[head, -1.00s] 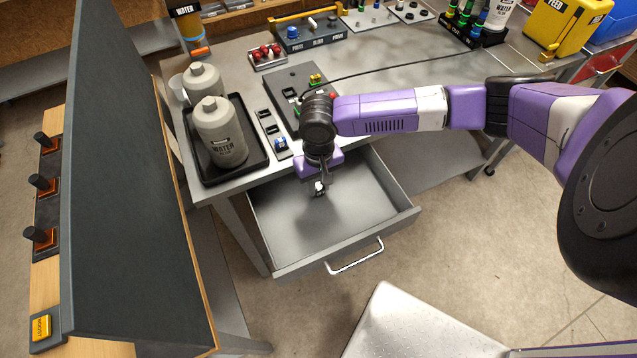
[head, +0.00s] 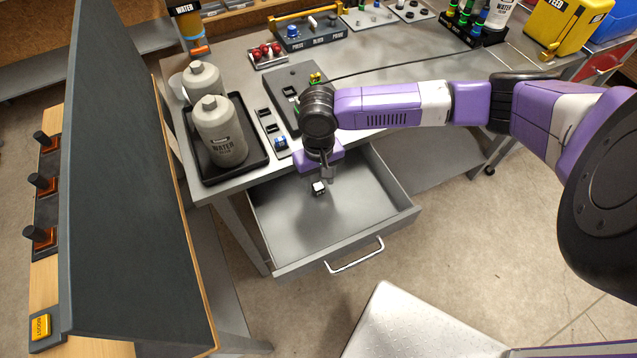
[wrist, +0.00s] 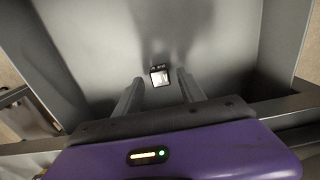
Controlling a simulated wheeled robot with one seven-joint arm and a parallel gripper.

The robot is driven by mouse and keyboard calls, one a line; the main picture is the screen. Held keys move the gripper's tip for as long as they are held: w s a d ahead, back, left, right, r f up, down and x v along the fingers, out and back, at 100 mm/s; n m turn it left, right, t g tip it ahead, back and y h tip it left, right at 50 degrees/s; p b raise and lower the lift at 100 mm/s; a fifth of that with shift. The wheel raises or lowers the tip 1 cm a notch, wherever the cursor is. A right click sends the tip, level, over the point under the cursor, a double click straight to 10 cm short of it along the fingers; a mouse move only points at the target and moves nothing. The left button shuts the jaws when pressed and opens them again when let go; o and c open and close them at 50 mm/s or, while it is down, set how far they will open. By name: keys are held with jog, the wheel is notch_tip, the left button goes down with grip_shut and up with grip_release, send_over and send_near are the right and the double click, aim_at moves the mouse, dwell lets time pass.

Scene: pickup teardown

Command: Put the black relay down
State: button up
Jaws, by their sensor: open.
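The black relay (head: 319,188), a small black block with a white face, is in the open drawer (head: 290,235) of the workbench. In the wrist view the relay (wrist: 160,76) sits on the drawer floor, just beyond and between the fingertips. My gripper (head: 328,178) is in the drawer, pointing down. In the wrist view my gripper (wrist: 160,88) has its two fingers spread apart, with nothing clamped between them.
The drawer's front with its handle (head: 355,257) juts out from the bench. On the bench top stand a black tray (head: 258,166) with grey water bottles (head: 220,133) and a dark relay panel (head: 291,80). The drawer floor around the relay is clear.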

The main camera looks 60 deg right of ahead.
aim_at(319, 186)
notch_tip(319, 186, up, 10)
jog(key=b, duration=0.1)
jog(key=shift+r, duration=0.2)
dwell(0.6)
